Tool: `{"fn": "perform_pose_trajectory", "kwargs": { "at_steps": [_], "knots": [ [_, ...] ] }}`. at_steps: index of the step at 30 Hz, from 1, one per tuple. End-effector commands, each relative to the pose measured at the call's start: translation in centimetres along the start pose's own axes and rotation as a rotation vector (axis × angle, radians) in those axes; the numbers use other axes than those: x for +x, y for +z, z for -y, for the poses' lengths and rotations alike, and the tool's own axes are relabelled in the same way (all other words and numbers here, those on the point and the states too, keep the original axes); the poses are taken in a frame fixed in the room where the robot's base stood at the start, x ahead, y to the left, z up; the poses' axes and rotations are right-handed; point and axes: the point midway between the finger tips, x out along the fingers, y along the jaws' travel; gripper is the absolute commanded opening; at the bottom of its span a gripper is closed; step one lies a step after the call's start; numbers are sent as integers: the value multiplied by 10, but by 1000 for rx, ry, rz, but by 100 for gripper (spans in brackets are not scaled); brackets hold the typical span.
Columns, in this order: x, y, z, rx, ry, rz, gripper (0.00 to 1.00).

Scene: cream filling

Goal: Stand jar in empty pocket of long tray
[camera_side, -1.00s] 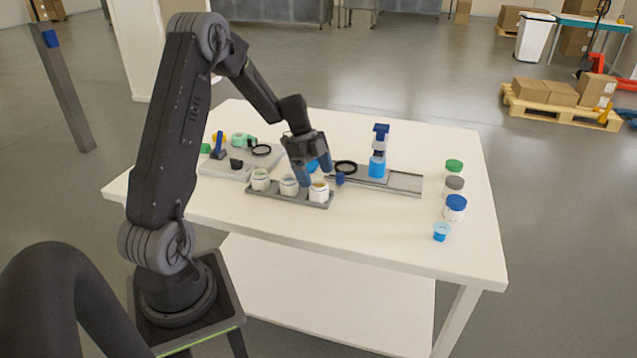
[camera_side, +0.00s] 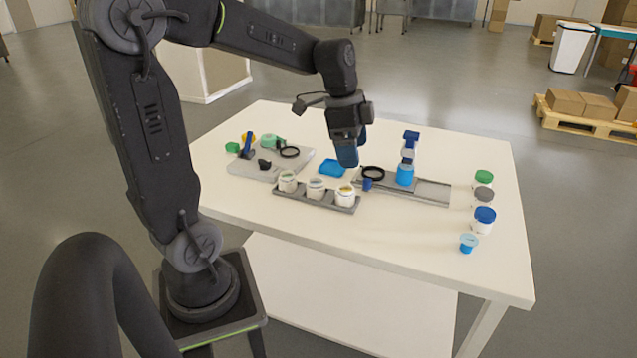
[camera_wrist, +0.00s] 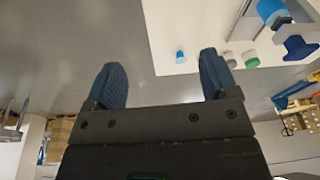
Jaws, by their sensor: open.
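The long grey tray (camera_side: 301,199) lies near the table's front edge in the side view. Three open white jars stand upright along it: a left jar (camera_side: 287,183), a middle jar (camera_side: 316,190) and a right jar (camera_side: 345,197). No bare pocket is visible. The right jar shows yellowish contents. My gripper (camera_side: 348,163) hangs above and behind the right jar, clear of it. In the wrist view my gripper (camera_wrist: 163,82) has its two blue fingers wide apart with nothing between them. The tray is not visible in that view.
Capped jars (camera_side: 484,216) and a small blue cup (camera_side: 468,243) line the right edge. A grey board (camera_side: 252,170) with tools lies left. The front right table is clear.

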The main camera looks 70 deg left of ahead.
Motion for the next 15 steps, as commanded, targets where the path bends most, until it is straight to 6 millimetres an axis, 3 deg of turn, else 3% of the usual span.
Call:
{"fn": "perform_pose_trajectory", "kwargs": {
  "at_steps": [1,6,10,15],
  "knots": [
    [-8,-6,-26,-52,-41,-6,80],
    [-22,-6,-99,-297,-150,-70,80],
    [-24,4,-139,-461,-197,-152,80],
    [-23,15,-165,-597,-214,-232,80]
  ]
}}
